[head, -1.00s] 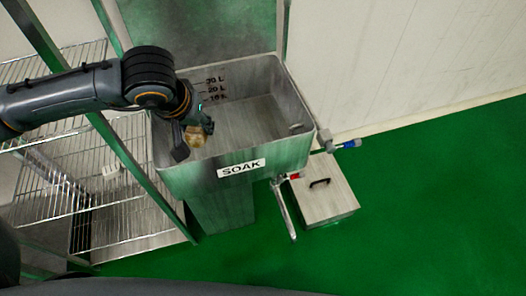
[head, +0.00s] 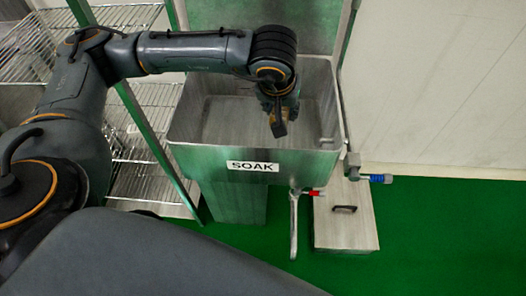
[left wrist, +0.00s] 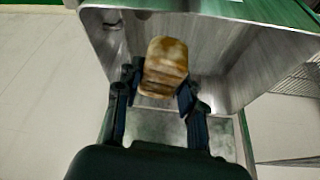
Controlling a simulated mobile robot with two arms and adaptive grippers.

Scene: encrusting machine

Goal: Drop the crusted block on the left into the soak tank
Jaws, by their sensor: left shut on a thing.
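The crusted block (left wrist: 165,66) is tan and brown with rough patches. In the left wrist view it sits between the fingers of my left gripper (left wrist: 158,88), which is shut on it. My right gripper is not in view.
Wire shelves (head: 140,150) stand left of the tank behind a green post (head: 150,135). A grey box with a black handle (head: 345,228) stands on the green floor at right. A pipe with a blue end (head: 378,178) juts out right.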

